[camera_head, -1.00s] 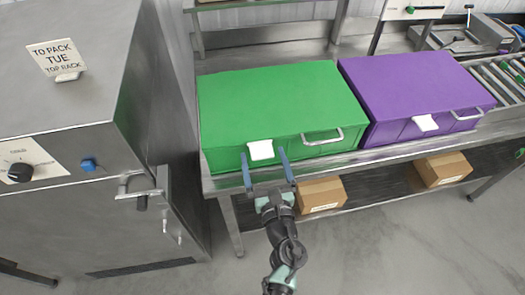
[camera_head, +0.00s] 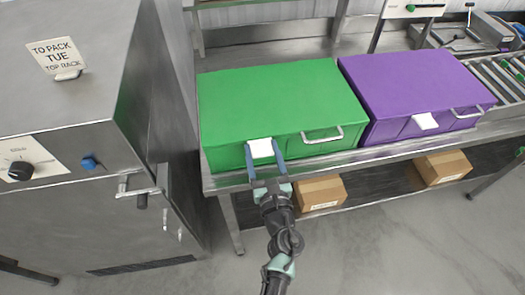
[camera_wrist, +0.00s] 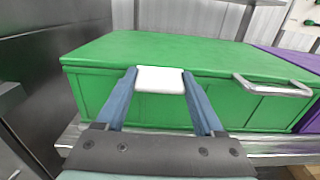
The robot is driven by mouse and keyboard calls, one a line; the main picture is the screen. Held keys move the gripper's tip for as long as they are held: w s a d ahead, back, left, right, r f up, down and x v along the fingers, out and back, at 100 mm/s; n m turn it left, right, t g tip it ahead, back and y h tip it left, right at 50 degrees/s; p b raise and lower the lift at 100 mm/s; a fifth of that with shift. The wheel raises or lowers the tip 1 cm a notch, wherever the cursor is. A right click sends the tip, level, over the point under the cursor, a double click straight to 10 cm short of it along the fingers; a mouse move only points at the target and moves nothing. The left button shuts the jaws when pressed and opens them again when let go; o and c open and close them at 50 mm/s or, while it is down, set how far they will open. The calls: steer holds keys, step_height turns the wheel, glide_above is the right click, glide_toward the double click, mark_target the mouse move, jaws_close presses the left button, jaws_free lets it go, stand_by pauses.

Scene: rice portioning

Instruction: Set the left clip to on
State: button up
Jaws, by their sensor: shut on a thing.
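The green box (camera_head: 275,95) stands on the steel table with its lid closed. On its front face, left of its metal handle (camera_head: 322,136), is a white clip (camera_head: 261,148). My gripper (camera_head: 264,152) is shut on this white clip, one blue finger on each side. In the wrist view the clip (camera_wrist: 160,79) lies between the two fingertips, near the lid edge. A second, purple box (camera_head: 415,85) to the right has its own white clip (camera_head: 425,121).
A steel oven-like cabinet (camera_head: 60,220) with a knob and latch handle stands close on the left. The steel table edge (camera_head: 300,165) runs below the boxes. Cardboard boxes (camera_head: 321,192) sit on the lower shelf. A roller conveyor (camera_head: 497,77) is at the far right.

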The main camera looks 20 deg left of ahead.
mark_target(259, 141)
steer(key=shift+f+b, duration=0.3)
steer(key=shift+b, duration=0.7)
steer(key=t+b, duration=0.1)
steer(key=b, duration=0.3)
steer(key=shift+f+y+b, duration=0.3)
steer(key=shift+f+y, duration=0.1)
steer(key=t+y+b, duration=0.1)
steer(key=b, duration=1)
steer(key=f+t+y+b, duration=0.1)
steer(key=t+b, duration=0.1)
steer(key=b, duration=0.9)
steer(key=f+t+y+b, duration=0.1)
steer(key=t+b, duration=0.1)
steer(key=b, duration=0.9)
steer(key=shift+w+a+y, duration=0.2)
steer(key=shift+w+y, duration=0.1)
steer(key=shift+w, duration=0.05)
steer(key=shift+t+b, duration=0.3)
steer(key=shift+b, duration=0.4)
steer(key=b, duration=0.3)
steer(key=shift+w+a+r+t+y+b, duration=0.1)
steer(key=shift+t+y+b, duration=0.2)
steer(key=shift+b, duration=0.05)
steer(key=shift+r+b, duration=0.3)
steer(key=shift+b, duration=0.75)
steer(key=o, duration=1.4)
